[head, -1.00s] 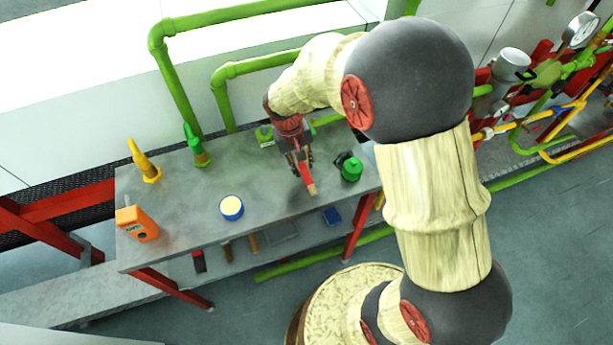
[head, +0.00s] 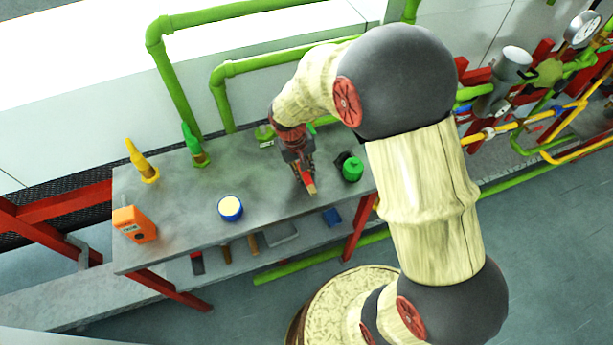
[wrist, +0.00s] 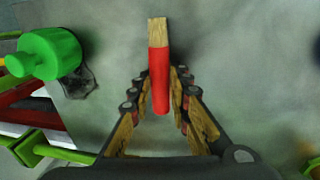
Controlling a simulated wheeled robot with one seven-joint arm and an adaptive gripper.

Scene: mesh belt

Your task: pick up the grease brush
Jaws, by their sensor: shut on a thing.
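The grease brush (head: 309,185) has a red handle and a tan, squared tip. It is on or just above the grey bench near its right end; I cannot tell whether it touches. My gripper (head: 303,173) reaches down over it and is shut on its red handle. In the wrist view the brush (wrist: 159,62) lies between the two fingers (wrist: 160,82), its tan tip pointing away from my gripper. The handle's near end shows between the fingers.
A green bottle (head: 352,169) with a dark item beside it stands close right of the brush. A blue-rimmed round tin (head: 230,208), an orange box (head: 134,224), and yellow (head: 142,162) and green (head: 194,146) nozzle-topped items stand left.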

